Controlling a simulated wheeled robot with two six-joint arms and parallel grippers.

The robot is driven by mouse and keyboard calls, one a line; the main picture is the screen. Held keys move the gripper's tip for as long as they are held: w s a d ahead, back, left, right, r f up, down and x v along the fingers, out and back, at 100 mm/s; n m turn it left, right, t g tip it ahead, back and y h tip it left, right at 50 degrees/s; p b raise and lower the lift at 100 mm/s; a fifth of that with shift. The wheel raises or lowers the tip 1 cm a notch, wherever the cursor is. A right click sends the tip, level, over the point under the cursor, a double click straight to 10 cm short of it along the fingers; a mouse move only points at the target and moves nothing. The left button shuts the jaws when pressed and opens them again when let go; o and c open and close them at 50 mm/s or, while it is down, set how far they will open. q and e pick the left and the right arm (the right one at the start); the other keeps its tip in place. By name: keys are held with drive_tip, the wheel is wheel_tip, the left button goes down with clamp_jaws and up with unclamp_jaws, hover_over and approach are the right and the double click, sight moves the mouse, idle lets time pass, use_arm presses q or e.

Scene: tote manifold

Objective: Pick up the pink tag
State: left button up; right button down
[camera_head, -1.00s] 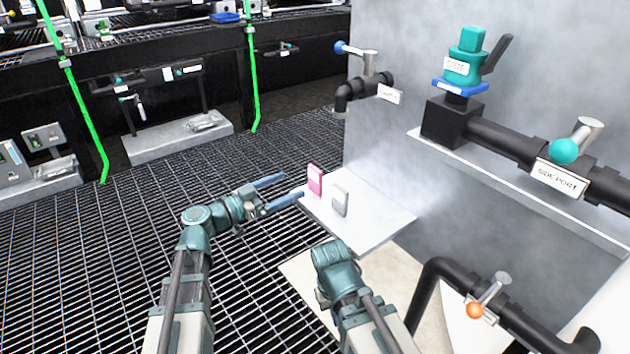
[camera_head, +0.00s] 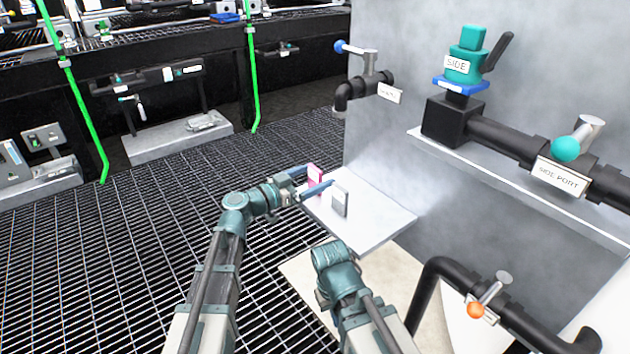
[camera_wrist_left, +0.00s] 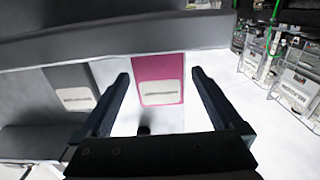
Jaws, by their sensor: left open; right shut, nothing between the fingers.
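The pink tag (camera_head: 315,173) stands upright on a small white shelf (camera_head: 375,222), partly hidden behind my left gripper in the head view. In the left wrist view the pink tag (camera_wrist_left: 160,80) has a pale label and shows between and just beyond the fingertips. My left gripper (camera_head: 318,178) is open, with its two blue fingers reaching over the shelf's left end around the tag's sides. I cannot tell whether either finger touches it. My right arm (camera_head: 340,275) is folded low in front of the shelf; its fingers are hidden in the head view.
A grey tag (camera_head: 340,200) stands just right of the pink one, close to a left finger; it also shows in the left wrist view (camera_wrist_left: 75,90). A grey wall (camera_head: 400,140) with pipes and valves rises behind the shelf. Open grating lies to the left.

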sight(315, 168)
use_arm(q)
drive_tip(key=c, duration=1.4)
drive_tip(key=shift+r, duration=0.15)
drive_tip(key=shift+r+p, duration=0.5)
drive_tip(key=shift+p, duration=0.1)
wheel_tip(315, 168, up, 3)
drive_tip(key=p, duration=0.3)
drive_tip(key=v, duration=0.5)
drive_tip(key=s+v, duration=0.1)
drive_tip(key=v, duration=0.4)
drive_tip(key=d+r+v, duration=0.1)
drive_tip(key=v, duration=0.4)
drive_tip(key=shift+s+a+p, duration=0.25)
drive_tip(key=shift+s+p, duration=0.15)
drive_tip(key=shift+s, duration=0.15)
